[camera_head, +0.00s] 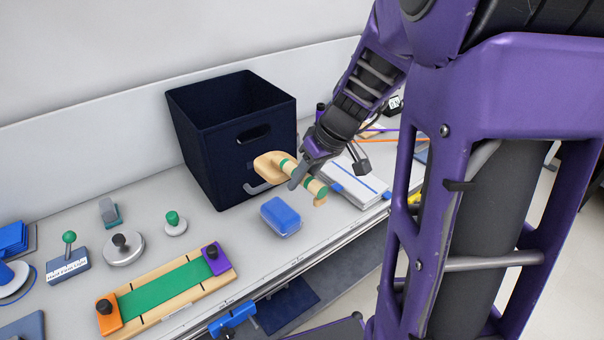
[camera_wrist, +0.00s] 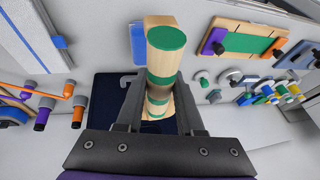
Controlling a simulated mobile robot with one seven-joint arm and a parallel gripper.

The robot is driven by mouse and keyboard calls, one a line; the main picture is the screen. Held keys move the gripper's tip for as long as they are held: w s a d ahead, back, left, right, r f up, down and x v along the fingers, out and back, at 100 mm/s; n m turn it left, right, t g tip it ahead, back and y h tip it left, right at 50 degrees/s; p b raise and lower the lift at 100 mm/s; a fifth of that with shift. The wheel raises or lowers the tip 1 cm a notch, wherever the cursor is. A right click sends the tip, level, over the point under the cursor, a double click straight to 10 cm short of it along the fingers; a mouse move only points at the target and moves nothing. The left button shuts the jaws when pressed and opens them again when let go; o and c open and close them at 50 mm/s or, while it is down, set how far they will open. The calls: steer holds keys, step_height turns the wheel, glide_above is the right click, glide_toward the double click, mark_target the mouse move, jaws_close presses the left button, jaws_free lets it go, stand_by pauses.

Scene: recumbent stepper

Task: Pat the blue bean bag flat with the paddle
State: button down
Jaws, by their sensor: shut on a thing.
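The blue bean bag (camera_head: 281,216) lies on the grey worktop near its front edge and looks like a plump rounded block. A blue piece of it shows beside the paddle in the wrist view (camera_wrist: 137,42). The wooden paddle (camera_head: 269,162) has a pale rounded head and a handle with green bands; its green handle end (camera_wrist: 166,39) faces the wrist camera. My gripper (camera_head: 303,176) is shut on the handle, with a finger on each side in the wrist view (camera_wrist: 160,105). The paddle is just beyond and above the bag in the head view, apart from it.
A dark bin (camera_head: 230,150) stands close behind the paddle. A white pad with a blue stripe (camera_head: 358,182) lies to the right. A wooden board with a green strip (camera_head: 165,288) lies left of the bag, with several knobbed items beyond. The worktop edge is near.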

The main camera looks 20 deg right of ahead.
steer(key=shift+b, duration=0.3)
stand_by(0.6)
step_height(320, 180, down, 16)
steer(key=shift+s+f, duration=0.1)
steer(key=shift+f, duration=0.15)
step_height(320, 180, up, 16)
steer(key=shift+r+p, duration=0.2)
steer(key=shift+p, duration=0.75)
